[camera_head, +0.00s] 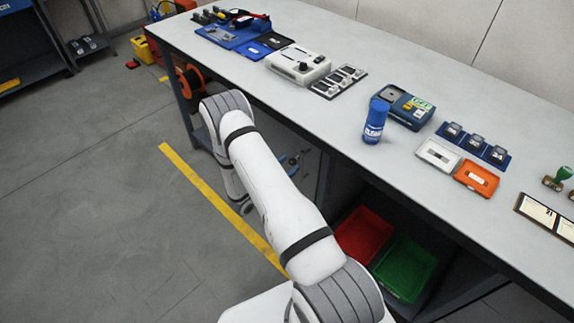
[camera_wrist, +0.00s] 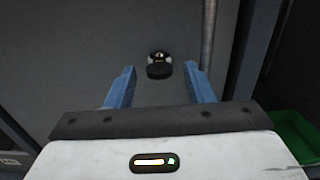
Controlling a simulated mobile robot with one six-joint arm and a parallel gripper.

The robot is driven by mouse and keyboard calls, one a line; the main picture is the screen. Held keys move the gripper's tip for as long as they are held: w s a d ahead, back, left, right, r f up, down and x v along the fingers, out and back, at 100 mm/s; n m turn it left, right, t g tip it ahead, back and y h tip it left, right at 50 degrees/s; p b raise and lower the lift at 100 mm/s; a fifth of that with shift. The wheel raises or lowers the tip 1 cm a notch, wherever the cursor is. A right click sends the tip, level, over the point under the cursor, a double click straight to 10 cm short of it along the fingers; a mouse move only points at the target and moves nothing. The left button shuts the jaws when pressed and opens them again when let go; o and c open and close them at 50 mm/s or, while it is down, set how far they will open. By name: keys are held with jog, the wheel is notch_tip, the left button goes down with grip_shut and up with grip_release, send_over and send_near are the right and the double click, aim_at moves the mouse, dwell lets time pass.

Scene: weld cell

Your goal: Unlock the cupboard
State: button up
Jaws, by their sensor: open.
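My gripper (camera_wrist: 160,75) is open in the wrist view, its two blue fingers apart with nothing held between them. A small dark rounded fitting (camera_wrist: 159,65) with a pale, shiny top shows between and beyond the fingertips, on a plain dark grey panel (camera_wrist: 110,38). It may be the cupboard's lock or knob; it is too small and dim to tell, and I cannot tell if the fingers touch it. In the head view my arm bends down beside the bench, and small blue parts under the bench edge (camera_head: 292,160) may be my fingers. No cupboard front is clear there.
A vertical pipe (camera_wrist: 208,40) stands right of the fitting.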

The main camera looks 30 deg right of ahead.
jog(key=shift+d, duration=0.15)
jog(key=shift+c, duration=0.2)
jog(key=c, duration=0.9)
jog(key=shift+c, duration=0.2)
jog(key=n+b, duration=0.2)
jog(key=n, duration=1.5)
jog(key=shift+n, duration=0.4)
